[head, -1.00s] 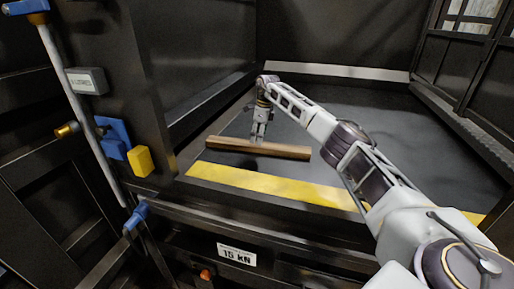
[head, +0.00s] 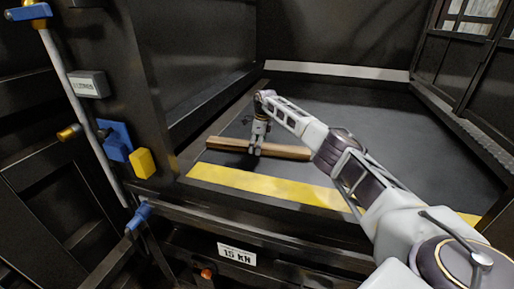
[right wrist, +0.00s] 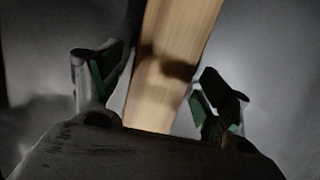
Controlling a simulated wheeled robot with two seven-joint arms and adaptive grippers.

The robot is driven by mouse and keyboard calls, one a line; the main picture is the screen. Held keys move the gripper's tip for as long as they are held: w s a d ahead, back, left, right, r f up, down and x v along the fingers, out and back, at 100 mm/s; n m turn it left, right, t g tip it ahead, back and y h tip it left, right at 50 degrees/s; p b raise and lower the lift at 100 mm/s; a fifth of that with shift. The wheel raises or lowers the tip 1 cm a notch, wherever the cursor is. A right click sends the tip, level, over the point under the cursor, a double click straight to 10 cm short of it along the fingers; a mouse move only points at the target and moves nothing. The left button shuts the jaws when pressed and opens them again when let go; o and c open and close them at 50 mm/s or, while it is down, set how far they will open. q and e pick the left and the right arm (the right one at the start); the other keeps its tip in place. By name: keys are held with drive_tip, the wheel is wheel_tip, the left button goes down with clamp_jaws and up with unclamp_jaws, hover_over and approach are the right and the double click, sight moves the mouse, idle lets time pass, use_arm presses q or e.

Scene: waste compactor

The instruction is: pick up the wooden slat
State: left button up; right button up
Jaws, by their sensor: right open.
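The wooden slat (head: 285,151) lies on the dark compactor floor, just behind the yellow stripe, running roughly left to right in the head view. My right gripper (head: 255,150) points down at the slat, a little left of its middle, and hides a small part of it. In the right wrist view the slat (right wrist: 172,65) runs between the two spread fingers of the right gripper (right wrist: 160,95), with a gap on each side. The right gripper is open and holds nothing. My left gripper is not in view.
A yellow stripe (head: 270,183) marks the front edge of the chamber floor. A dark wall stands at left, with a yellow block (head: 142,163) and a blue-handled grey rod (head: 75,115) in front. The floor (head: 400,125) behind the slat is clear.

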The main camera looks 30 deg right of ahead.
idle(0.4)
drive_tip(key=c, duration=1.5)
drive_tip(key=shift+r, duration=0.15)
drive_tip(key=shift+r+b, duration=0.6)
drive_tip(key=shift+r, duration=1.05)
drive_tip(key=shift+s+a+b, duration=0.6)
drive_tip(key=shift+s+a, duration=1.25)
drive_tip(key=shift+a, duration=0.35)
drive_tip(key=shift+s+a+b, duration=0.55)
drive_tip(key=shift+s+a, duration=1.35)
drive_tip(key=shift+a, duration=0.3)
drive_tip(key=shift+s+a+b, duration=0.6)
drive_tip(key=shift+s+a, duration=1.25)
drive_tip(key=shift+a, duration=0.35)
drive_tip(key=shift+s+a, duration=0.25)
